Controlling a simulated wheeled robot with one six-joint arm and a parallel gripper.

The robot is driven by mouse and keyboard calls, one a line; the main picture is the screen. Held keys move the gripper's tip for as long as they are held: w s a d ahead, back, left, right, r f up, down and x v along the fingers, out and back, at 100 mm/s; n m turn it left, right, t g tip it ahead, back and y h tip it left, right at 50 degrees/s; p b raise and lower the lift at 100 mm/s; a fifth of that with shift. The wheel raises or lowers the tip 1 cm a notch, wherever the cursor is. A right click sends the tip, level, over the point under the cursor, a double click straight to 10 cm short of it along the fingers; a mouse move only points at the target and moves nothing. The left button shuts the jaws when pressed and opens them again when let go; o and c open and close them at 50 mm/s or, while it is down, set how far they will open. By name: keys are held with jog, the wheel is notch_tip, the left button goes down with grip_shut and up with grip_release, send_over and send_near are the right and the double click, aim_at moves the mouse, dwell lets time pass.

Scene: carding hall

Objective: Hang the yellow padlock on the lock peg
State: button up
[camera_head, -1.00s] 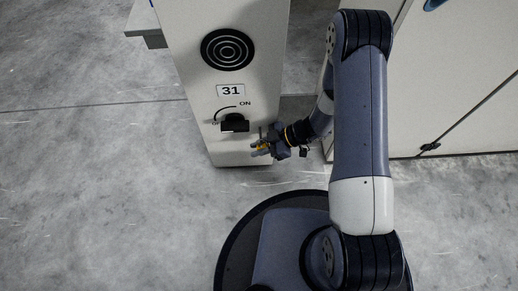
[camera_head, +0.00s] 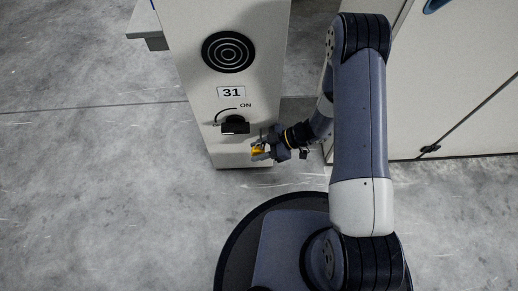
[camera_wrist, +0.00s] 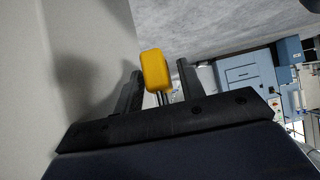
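The yellow padlock (camera_wrist: 155,70) shows in the wrist view between the two fingertips of my gripper (camera_wrist: 159,84). Its body is upright in that picture, and a thin grey shackle shows below it. A narrow gap shows between the padlock and the right finger; the left finger is very close to it. My gripper looks open around the padlock. In the head view the padlock (camera_head: 258,149) shows as a small yellow patch at my gripper (camera_head: 262,147), in front of the cabinet's lower part, just below the black switch handle (camera_head: 235,125). The lock peg cannot be made out.
The pale cabinet (camera_head: 203,88) numbered 31 carries a round black grille (camera_head: 228,52) above the switch. White panels (camera_head: 450,75) stand at the right. The grey floor (camera_head: 90,190) at the left is clear. Blue machinery (camera_wrist: 250,77) stands far off in the wrist view.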

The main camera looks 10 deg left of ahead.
jog(key=shift+o, duration=0.7)
jog(key=shift+w+f, duration=0.1)
jog(key=shift+w, duration=0.35)
jog(key=shift+w+d+r, duration=0.1)
jog(key=shift+d+r, duration=0.15)
jog(key=s+p+v, duration=0.1)
jog(key=p+v, duration=0.3)
jog(key=v, duration=0.6)
jog(key=shift+p, duration=0.4)
jog(key=b+x, duration=0.3)
jog(key=x, duration=0.4)
